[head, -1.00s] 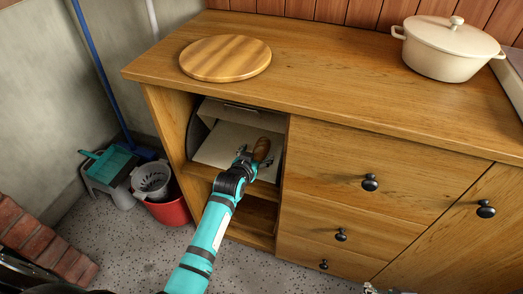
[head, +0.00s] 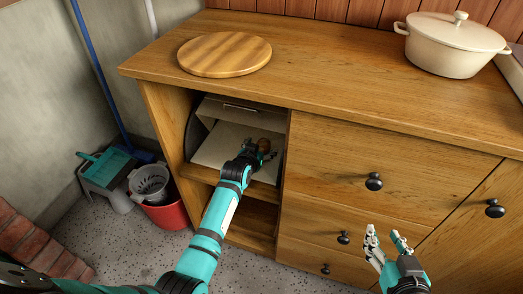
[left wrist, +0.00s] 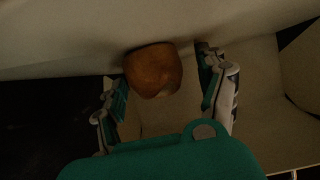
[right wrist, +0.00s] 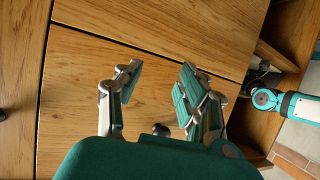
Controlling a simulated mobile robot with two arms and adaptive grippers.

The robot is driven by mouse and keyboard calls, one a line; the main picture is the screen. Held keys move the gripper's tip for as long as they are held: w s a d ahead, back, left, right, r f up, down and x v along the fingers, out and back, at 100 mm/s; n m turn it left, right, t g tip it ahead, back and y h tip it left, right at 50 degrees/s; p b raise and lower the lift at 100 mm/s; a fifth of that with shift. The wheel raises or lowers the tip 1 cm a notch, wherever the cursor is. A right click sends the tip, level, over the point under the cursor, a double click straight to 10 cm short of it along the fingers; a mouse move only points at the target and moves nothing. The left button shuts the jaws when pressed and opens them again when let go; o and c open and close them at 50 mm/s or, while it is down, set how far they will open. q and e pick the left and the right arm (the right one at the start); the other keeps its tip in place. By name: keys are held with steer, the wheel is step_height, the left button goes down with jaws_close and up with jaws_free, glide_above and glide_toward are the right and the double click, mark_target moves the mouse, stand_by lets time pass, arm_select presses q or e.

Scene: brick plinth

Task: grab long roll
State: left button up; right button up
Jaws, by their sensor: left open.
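The long roll (left wrist: 153,70) is brown and shows end-on in the left wrist view, between the fingers' tips. In the head view only a small part of the roll (head: 265,144) shows, the rest hidden by my gripper. It lies in the cabinet's open upper compartment, by a pale paper-like sheet or bag. My left gripper (head: 263,154) reaches into this compartment and is open, with a finger on either side of the roll; gaps show beside it. My right gripper (head: 387,243) is open and empty in front of the drawers; it also shows in the right wrist view (right wrist: 158,85).
The wooden cabinet (head: 335,160) has a shelf edge under the compartment and side walls close around my left arm. A round board (head: 225,55) and a cream pot (head: 455,45) stand on top. A red bucket (head: 170,212) stands on the floor at left.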

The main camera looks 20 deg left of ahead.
arm_select(q)
steer(key=c, duration=1.1)
steer(key=shift+o, duration=0.2)
steer(key=shift+r, duration=0.15)
